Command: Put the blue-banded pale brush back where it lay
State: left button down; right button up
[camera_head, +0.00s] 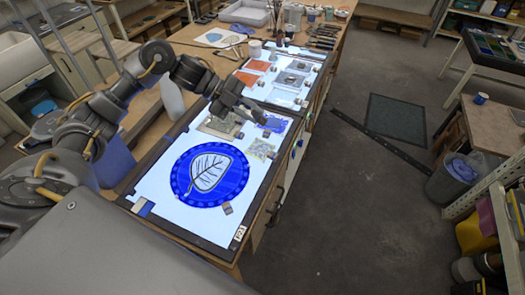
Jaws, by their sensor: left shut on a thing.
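My left gripper (250,108) reaches in from the left over the far part of the near lit panel (165,203). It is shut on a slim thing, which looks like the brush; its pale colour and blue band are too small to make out. The gripper is above several small glass pieces, close to a blue square piece (273,124). A blue round pane with a white leaf (210,174) lies on the near panel. The brush's former resting place cannot be told from this view. My right gripper is not in view.
A second lit panel (288,98) with orange and grey pieces lies beyond. Tools (325,35) lie at the bench's far right. A white bottle (170,97) stands left of the near panel. The floor to the right has a dark mat (395,120) and a bin (450,183).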

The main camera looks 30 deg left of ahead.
pick_arm(q)
jog(key=shift+r+m+g+y, duration=0.15)
jog(key=shift+m+g+y, duration=0.25)
jog(key=shift+y, duration=0.2)
jog(key=m+g+y, duration=0.1)
jog(key=y, duration=0.1)
jog(key=shift+w+y, duration=0.1)
jog(key=shift+y, duration=0.3)
jog(key=shift+g+y, duration=0.3)
jog(key=shift+y, duration=0.2)
jog(key=shift+m+y, duration=0.3)
jog(key=shift+m+g+y, duration=0.3)
jog(key=shift+m+y, duration=0.15)
jog(key=shift+y, duration=0.75)
jog(key=shift+m+g+y, duration=0.3)
jog(key=shift+m+y, duration=0.15)
jog(key=shift+y, duration=0.75)
